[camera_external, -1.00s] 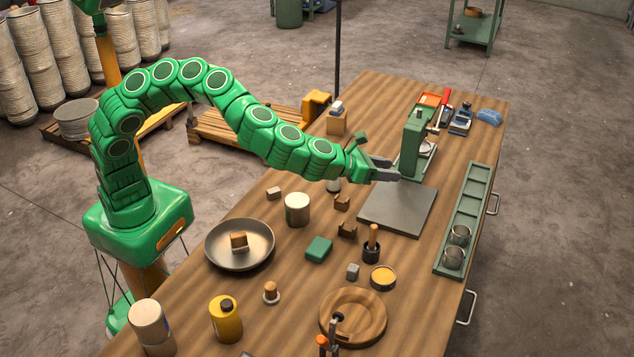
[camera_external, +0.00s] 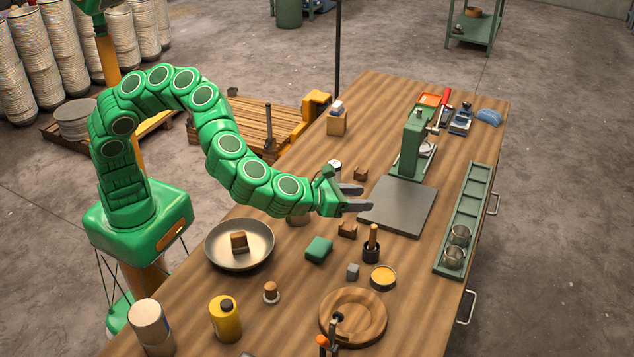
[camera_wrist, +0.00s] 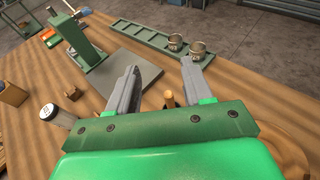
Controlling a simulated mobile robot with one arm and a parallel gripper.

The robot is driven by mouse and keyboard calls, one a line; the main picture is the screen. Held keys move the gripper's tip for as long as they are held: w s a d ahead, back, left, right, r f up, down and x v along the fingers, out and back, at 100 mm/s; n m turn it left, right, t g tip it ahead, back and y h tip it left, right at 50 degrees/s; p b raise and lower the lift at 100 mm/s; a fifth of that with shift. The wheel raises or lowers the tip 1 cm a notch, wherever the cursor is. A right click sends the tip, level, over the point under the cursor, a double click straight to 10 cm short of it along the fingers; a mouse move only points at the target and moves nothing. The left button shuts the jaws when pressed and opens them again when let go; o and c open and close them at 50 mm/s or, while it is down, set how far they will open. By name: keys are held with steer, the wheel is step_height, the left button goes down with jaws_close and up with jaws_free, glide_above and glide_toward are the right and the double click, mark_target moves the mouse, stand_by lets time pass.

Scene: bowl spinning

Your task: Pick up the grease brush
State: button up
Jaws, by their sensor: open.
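What looks like the grease brush (camera_external: 373,236) stands upright near the middle of the table, its wooden handle up and its lower end in or on a dark round base; I cannot tell which. A tin of yellow grease (camera_external: 383,277) sits just in front of it. My gripper (camera_external: 355,197) is open and empty, above the table and beyond the brush, near the left edge of the grey plate. In the wrist view the two fingers (camera_wrist: 159,68) are spread apart. A wooden handle top (camera_wrist: 168,98) shows between them, low down, mostly hidden by the gripper body.
A grey plate (camera_external: 397,208) and green press (camera_external: 411,145) lie beyond. Small blocks, a green block (camera_external: 319,249) and a wooden round board (camera_external: 353,318) surround the brush. A metal pan (camera_external: 240,258) is at left. A green tray (camera_external: 465,215) runs along the right edge.

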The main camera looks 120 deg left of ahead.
glide_above(370, 248)
steer(key=s+d, duration=0.3)
steer(key=s, duration=0.1)
step_height(370, 248, down, 11)
steer(key=shift+x, duration=3.95)
steer(key=shift+f, duration=0.1)
jaws_close()
